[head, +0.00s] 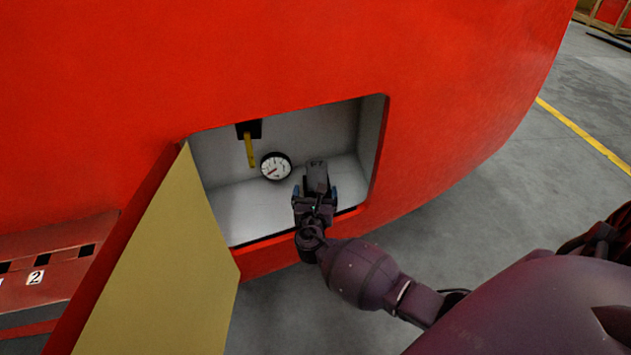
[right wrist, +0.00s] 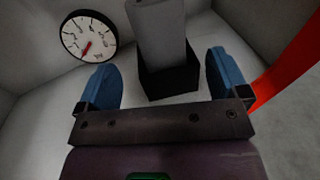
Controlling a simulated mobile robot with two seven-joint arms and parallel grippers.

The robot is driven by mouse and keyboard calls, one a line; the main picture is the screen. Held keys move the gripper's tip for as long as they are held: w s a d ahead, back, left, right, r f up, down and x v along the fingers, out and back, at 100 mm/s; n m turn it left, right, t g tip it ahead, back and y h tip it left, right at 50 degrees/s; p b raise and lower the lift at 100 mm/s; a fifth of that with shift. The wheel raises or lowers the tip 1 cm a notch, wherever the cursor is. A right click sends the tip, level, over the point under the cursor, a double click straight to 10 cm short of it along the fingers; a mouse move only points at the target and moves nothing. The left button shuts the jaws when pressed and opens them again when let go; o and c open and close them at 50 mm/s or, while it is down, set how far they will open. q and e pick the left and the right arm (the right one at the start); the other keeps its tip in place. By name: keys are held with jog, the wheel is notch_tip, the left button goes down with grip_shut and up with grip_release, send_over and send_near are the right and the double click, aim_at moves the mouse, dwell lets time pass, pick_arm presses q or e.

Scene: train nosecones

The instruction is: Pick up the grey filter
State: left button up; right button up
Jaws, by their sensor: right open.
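The grey filter (right wrist: 160,32) stands upright in a black square holder (right wrist: 168,82) inside the compartment, in the right wrist view. In the head view the filter (head: 317,177) shows just beyond my right gripper, partly hidden by it. My right gripper (right wrist: 162,80) is open, with its blue fingers on either side of the holder and pointing towards the filter. The fingers look apart from the filter. In the head view my right gripper (head: 315,194) reaches through the compartment opening. My left gripper is not in view.
The white compartment (head: 240,205) sits in a red nosecone (head: 270,50). A round gauge (head: 276,166) and a yellow lever (head: 250,150) are left of the filter. The open door (head: 165,265) hangs at the left. The compartment's red right edge (right wrist: 295,65) is close to my right gripper.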

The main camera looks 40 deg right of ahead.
aim_at(316, 184)
jog(key=x, duration=0.2)
jog(key=b+x, duration=0.1)
jog(key=x, duration=0.2)
jog(key=shift+s+f, duration=0.1)
jog(key=shift+f, duration=0.1)
jog(key=shift+d+r, duration=0.1)
jog(key=shift+d, duration=0.1)
jog(key=shift+r, duration=0.1)
jog(key=shift+c, duration=0.8)
jog(key=c, duration=1)
jog(key=shift+o, duration=0.2)
